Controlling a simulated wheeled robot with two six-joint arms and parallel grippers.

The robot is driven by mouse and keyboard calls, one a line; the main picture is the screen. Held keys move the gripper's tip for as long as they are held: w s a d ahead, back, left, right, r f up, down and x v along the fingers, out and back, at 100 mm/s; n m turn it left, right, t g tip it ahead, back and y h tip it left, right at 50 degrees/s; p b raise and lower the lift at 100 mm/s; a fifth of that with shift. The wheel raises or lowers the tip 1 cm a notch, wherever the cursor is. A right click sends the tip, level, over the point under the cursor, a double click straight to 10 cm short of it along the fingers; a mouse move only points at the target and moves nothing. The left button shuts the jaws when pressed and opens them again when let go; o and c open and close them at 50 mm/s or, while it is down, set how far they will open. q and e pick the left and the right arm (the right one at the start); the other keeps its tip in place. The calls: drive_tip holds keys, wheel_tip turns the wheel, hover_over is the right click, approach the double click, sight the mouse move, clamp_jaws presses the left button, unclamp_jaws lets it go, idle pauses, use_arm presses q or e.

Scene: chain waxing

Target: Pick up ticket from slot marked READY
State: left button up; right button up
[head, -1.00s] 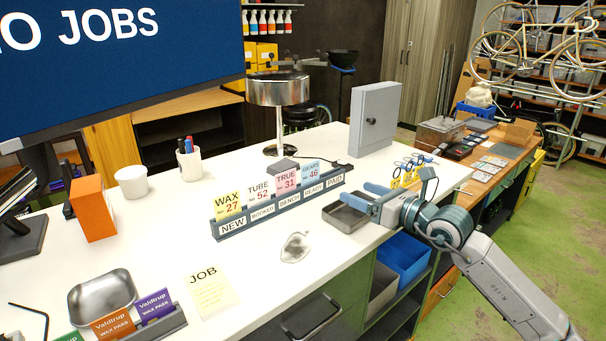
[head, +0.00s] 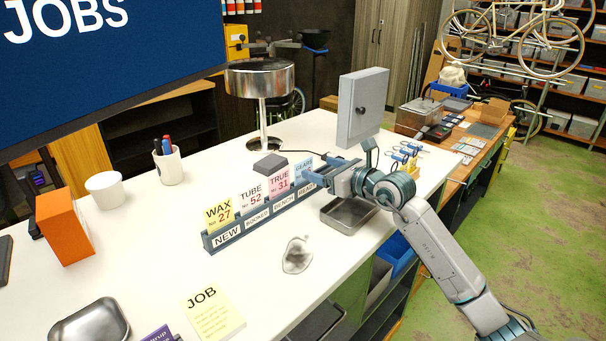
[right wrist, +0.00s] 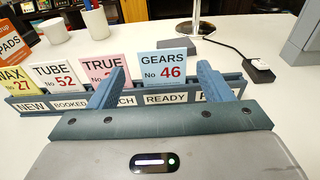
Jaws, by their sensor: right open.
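A dark ticket rack (head: 232,238) stands on the white counter with labelled slots. The blue ticket "GEARS No 46" (right wrist: 163,65) stands upright in the slot marked READY (right wrist: 166,98). In the head view the blue ticket (head: 303,164) is partly hidden by my right gripper (head: 313,180). My right gripper is open at the rack. In the right wrist view its fingers (right wrist: 158,85) frame the blue ticket, one on each side; whether they reach past it I cannot tell. Yellow (head: 218,213), white (head: 251,193) and pink (head: 279,181) tickets stand to the left. My left gripper is out of view.
A shallow metal tray (head: 349,222) lies under my right wrist. A grey cabinet box (head: 361,105) and a round metal lamp (head: 260,79) stand behind. A crumpled-looking clear piece (head: 296,254) and a JOB note (head: 214,314) lie in front, with free counter around them.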

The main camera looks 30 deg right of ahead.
sight(304, 162)
drive_tip(key=shift+w+a+r+p, duration=0.1)
drive_tip(key=shift+w+a+p, duration=0.05)
drive_tip(key=shift+w+p, duration=0.35)
drive_tip(key=p+x, duration=0.2)
drive_tip(key=x, duration=0.2)
drive_tip(key=shift+w, duration=0.15)
drive_tip(key=shift+w+p, duration=0.25)
drive_tip(key=shift+p, duration=0.05)
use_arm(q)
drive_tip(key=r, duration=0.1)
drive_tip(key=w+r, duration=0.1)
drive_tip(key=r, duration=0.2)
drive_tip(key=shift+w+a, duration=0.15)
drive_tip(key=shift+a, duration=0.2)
use_arm(e)
drive_tip(key=shift+s, duration=0.1)
drive_tip(key=c, duration=0.4)
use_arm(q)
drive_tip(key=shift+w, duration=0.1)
use_arm(e)
drive_tip(key=c, duration=0.6)
